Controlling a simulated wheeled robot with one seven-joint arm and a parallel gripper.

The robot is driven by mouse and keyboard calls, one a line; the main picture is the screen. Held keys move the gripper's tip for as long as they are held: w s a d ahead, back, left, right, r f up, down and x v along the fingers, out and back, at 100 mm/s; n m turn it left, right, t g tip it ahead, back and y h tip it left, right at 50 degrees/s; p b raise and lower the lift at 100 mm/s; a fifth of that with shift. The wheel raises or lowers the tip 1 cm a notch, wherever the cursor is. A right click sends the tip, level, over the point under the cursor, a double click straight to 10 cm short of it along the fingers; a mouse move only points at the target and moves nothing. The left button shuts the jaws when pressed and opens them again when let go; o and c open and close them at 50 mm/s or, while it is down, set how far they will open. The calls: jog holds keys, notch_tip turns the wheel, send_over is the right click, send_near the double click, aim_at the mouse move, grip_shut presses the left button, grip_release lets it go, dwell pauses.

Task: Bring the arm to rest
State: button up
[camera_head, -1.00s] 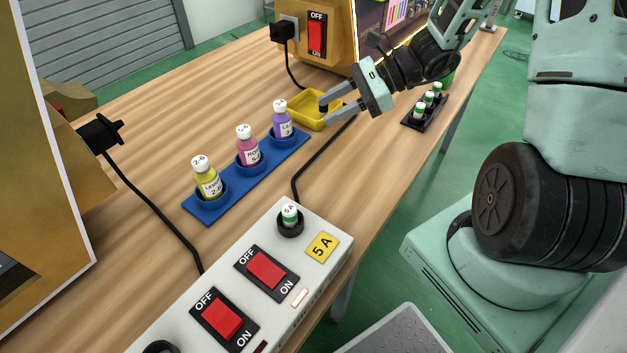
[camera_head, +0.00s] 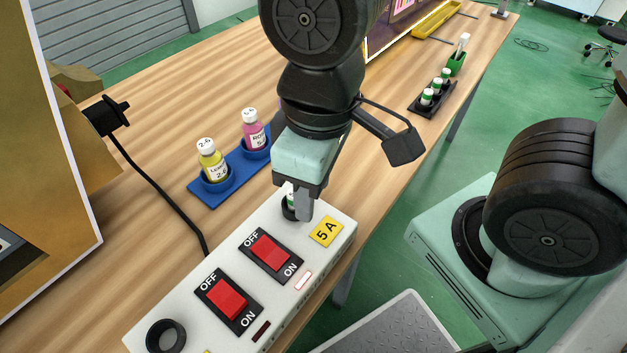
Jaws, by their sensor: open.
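My gripper (camera_head: 298,203) points down over the grey power strip (camera_head: 206,257), at its far end beside the yellow 5 A label (camera_head: 326,232). Its jaws are open. One finger shows in front of the white-and-green fuse (camera_head: 290,201), which stands in the round black socket there and is partly hidden. The other finger is mostly hidden, so I cannot tell whether the jaws touch the fuse. My wrist and forearm rise above it through the middle of the view.
A blue holder (camera_head: 203,201) carries a yellow bottle (camera_head: 214,162) and a pink bottle (camera_head: 254,131); its far end is hidden by my arm. A cable (camera_head: 160,189) crosses the left.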

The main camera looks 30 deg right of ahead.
notch_tip(320, 180, up, 15)
jog(key=p, duration=1.5)
